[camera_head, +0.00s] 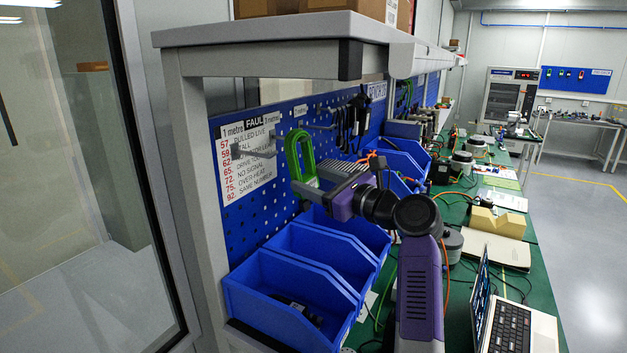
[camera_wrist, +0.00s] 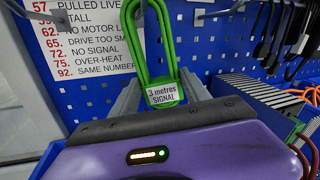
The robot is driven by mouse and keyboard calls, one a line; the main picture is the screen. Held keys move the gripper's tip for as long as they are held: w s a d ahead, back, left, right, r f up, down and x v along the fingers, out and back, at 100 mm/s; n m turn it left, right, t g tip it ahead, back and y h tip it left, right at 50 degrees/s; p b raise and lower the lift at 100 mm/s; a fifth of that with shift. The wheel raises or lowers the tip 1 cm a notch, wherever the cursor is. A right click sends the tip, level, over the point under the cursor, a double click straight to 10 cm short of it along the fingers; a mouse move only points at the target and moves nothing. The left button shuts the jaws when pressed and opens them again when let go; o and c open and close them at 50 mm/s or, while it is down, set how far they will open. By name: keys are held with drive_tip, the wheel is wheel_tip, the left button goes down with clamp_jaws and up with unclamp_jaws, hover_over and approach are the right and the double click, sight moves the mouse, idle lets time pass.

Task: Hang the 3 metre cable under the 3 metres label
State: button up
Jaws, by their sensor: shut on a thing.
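The 3 metre cable is a green looped bundle (camera_head: 293,152) held upright in front of the blue pegboard. In the wrist view the green cable (camera_wrist: 172,52) carries a white tag reading "3 metres SIGNAL" (camera_wrist: 162,94). My gripper (camera_head: 305,184) is shut on the cable's lower end, with its grey fingers either side of the tag (camera_wrist: 163,92). In the wrist view this hook (camera_wrist: 215,14) lies right of the loop. The loop looks clear of it.
A "1 metre" label (camera_head: 232,128) and an empty hook (camera_head: 250,152) are further left, over a printed fault list (camera_head: 245,175). Dark cables (camera_head: 352,125) hang to the right. Blue bins (camera_head: 275,312) stand below. An overhead shelf (camera_head: 270,30) juts out above.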

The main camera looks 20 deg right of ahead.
drive_tip(key=o, duration=1.7)
drive_tip(key=shift+o, duration=0.2)
drive_tip(key=shift+s+f, duration=0.1)
